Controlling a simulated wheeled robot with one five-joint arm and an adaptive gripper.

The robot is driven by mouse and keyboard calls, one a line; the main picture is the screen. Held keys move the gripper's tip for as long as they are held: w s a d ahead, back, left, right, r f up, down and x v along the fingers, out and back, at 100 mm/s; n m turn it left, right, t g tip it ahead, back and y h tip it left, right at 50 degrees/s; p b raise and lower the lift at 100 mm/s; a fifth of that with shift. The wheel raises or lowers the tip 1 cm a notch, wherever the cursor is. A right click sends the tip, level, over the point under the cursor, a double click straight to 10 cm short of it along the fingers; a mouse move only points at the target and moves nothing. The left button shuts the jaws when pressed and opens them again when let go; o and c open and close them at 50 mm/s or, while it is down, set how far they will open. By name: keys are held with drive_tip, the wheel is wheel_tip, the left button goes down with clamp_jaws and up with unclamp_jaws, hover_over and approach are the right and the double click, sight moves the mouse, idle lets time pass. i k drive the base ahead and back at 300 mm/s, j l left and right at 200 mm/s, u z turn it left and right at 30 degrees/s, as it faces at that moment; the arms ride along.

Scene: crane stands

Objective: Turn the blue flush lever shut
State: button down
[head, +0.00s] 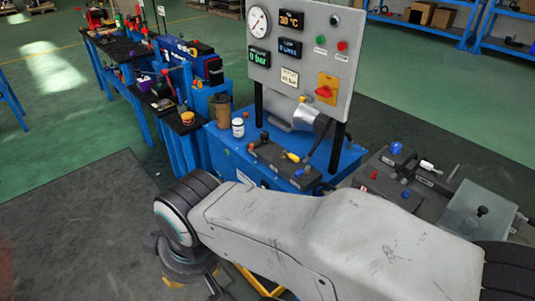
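A small blue-handled lever (303,170) shows at the right end of the dark valve block (283,164) on the blue bench, beside a yellow-handled lever (293,157). I take it for the flush lever, but no readable label confirms this. It is too small to tell whether it is open or shut. My large grey arm link crosses the foreground below the bench, with a black joint at its left end. My gripper cannot be made out in this view. Nothing of mine visibly touches the lever.
A grey gauge panel (300,75) with a red switch (325,91) stands behind the block. A brown cup (222,110) and white jar (238,127) stand left of it. A grey bench (380,185) with a blue knob (395,148) is at right. Floor at left is clear.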

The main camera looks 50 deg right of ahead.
sight(299, 173)
drive_tip(key=z, duration=2)
drive_tip(key=i+j, duration=0.2)
drive_tip(key=i+j+u, duration=0.1)
drive_tip(key=i, duration=0.3)
drive_tip(key=j, duration=0.1)
